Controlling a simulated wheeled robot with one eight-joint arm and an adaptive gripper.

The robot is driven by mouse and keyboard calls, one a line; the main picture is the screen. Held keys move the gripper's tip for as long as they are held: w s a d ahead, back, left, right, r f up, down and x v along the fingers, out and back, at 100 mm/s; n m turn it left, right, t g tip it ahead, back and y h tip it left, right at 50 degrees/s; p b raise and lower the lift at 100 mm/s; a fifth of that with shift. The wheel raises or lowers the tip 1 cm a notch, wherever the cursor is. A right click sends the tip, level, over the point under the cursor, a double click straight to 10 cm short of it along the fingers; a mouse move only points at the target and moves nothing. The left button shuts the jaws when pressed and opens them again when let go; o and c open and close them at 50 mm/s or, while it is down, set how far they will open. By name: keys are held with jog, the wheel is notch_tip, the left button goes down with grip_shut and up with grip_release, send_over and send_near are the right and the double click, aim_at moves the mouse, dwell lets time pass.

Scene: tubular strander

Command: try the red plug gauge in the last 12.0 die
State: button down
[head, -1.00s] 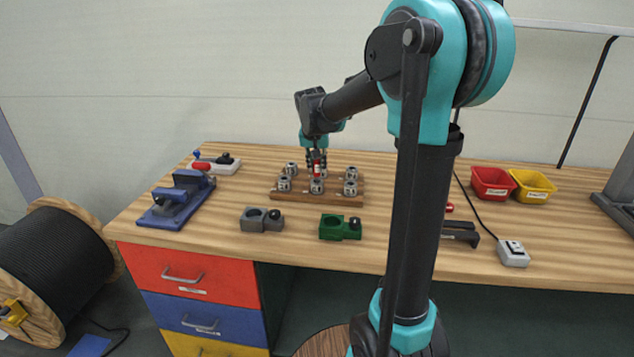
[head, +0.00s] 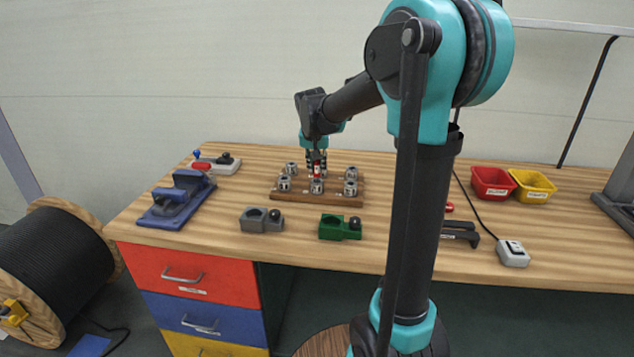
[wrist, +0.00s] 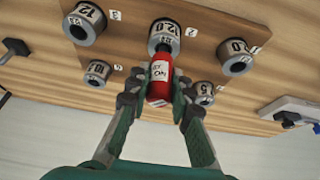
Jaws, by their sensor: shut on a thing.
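The red plug gauge (wrist: 159,88), with a white label, is held between the two fingers of my gripper (wrist: 158,98) in the wrist view. My gripper is shut on it. In the head view the gauge (head: 317,171) is a small red and white piece under my gripper (head: 317,163), above the wooden die board (head: 318,198). The gauge's far end overlaps the steel die marked 12.0 (wrist: 164,32) in the wrist view. That end is hidden, so I cannot tell if it is inside the bore.
Other steel dies surround it on the board, one marked 12 (wrist: 86,21) and one at right (wrist: 238,57). A grey block (head: 261,221) and a green block (head: 340,228) stand in front. A blue fixture (head: 178,200) is left; red (head: 492,184) and yellow bins (head: 532,187) are right.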

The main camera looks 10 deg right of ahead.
jog(key=shift+r, duration=2.75)
